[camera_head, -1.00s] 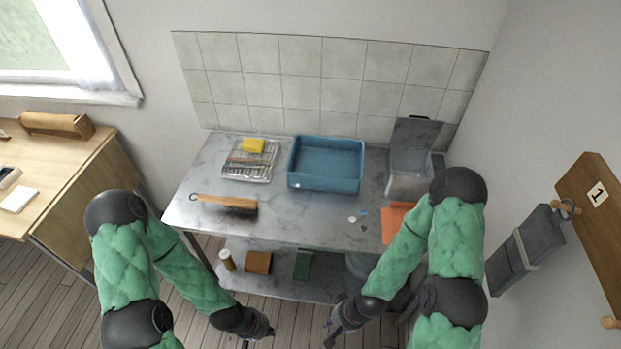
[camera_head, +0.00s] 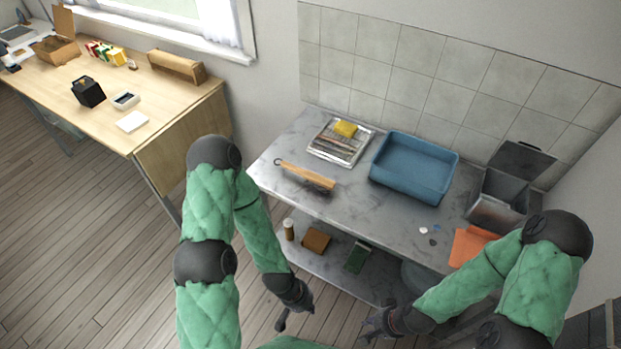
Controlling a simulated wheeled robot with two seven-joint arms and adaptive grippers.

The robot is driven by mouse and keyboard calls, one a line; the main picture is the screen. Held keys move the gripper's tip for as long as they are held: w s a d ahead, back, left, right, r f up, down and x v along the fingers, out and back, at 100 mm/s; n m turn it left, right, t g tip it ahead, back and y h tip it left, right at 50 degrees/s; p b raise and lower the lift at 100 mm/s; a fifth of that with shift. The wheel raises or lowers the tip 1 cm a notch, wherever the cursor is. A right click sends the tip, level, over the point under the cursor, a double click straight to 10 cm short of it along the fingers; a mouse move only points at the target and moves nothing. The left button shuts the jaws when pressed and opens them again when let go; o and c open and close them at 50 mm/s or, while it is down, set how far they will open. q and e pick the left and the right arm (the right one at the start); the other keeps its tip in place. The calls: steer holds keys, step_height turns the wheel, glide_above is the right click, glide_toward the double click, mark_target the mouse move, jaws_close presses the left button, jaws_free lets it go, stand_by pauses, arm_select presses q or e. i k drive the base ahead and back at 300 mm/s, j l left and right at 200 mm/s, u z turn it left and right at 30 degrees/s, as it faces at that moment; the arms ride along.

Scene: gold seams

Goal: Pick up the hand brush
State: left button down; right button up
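The hand brush (camera_head: 306,174) lies on the marble-grey worktop near its front left edge. It has a long light wooden handle with a hanging ring at the left end and dark bristles below. My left gripper (camera_head: 295,318) hangs low in front of the table, below the worktop and well apart from the brush. Its fingers look spread and empty. My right gripper (camera_head: 372,322) is to its right, also low in front of the table, with fingers apart and nothing seen in it.
The worktop (camera_head: 357,204) also holds a wire rack (camera_head: 339,144) with a yellow sponge (camera_head: 345,129), a blue tub (camera_head: 414,168), a grey lidded bin (camera_head: 497,200) and an orange cloth (camera_head: 470,246). A lower shelf (camera_head: 327,264) holds small items. A wooden desk (camera_head: 157,103) stands left.

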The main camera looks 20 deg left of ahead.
mark_target(320, 184)
steer(key=j+z, duration=0.25)
steer(key=z, duration=0.25)
steer(key=k+j+z, duration=0.15)
steer(key=z, duration=0.3)
steer(key=k+j+z, duration=0.1)
steer(key=j+z, duration=0.15)
steer(key=z, duration=0.25)
steer(key=u, duration=1.6)
steer(key=z, duration=1.25)
steer(key=k+l+u, duration=0.15)
